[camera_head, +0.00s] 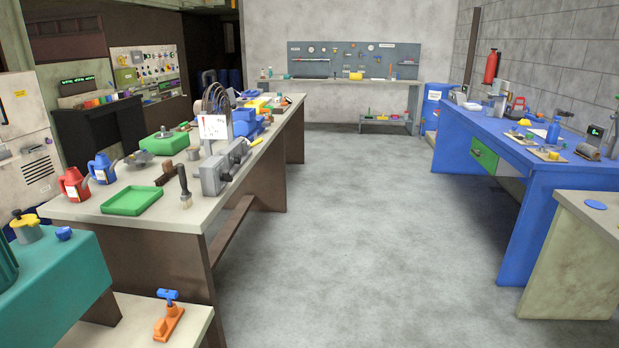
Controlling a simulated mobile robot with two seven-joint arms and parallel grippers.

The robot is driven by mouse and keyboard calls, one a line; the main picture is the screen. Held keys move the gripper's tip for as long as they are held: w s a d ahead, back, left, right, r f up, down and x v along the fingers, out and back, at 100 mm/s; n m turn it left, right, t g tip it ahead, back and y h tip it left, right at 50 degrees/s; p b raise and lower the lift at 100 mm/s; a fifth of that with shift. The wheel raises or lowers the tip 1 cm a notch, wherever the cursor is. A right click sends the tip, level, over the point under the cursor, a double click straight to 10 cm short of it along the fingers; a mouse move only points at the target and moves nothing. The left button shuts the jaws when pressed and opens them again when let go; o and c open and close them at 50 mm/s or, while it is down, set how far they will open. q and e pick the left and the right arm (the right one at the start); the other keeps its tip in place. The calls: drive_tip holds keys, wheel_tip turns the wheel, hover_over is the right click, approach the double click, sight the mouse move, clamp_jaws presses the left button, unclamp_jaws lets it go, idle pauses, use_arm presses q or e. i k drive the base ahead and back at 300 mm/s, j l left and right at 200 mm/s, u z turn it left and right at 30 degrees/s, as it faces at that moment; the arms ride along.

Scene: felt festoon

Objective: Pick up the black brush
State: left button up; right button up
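A brush with a dark handle and pale bristles (183,181) is on the near part of the long workbench at the left (90,211). It appears upright, bristles down, close to the bench's right edge. It is between a green tray (132,201) and a grey metal device (214,175). A brown object (166,174) is just behind and left of it. The brush is small here, so I cannot tell if its handle is fully black. Neither of my grippers is in view.
The grey floor (345,220) between the left workbench and the blue bench (542,170) is clear. A teal-topped table (60,270) is at the near left. A low shelf beside it holds an orange and blue tool (169,318). A pale table (575,265) is at the near right.

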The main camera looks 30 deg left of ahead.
sight(187, 201)
drive_tip(key=i+j+u, duration=0.1)
drive_tip(key=i+u, duration=0.25)
drive_tip(key=i, duration=0.15)
drive_tip(key=i+u, duration=0.35)
drive_tip(key=i+l, duration=0.05)
drive_tip(key=i, duration=0.05)
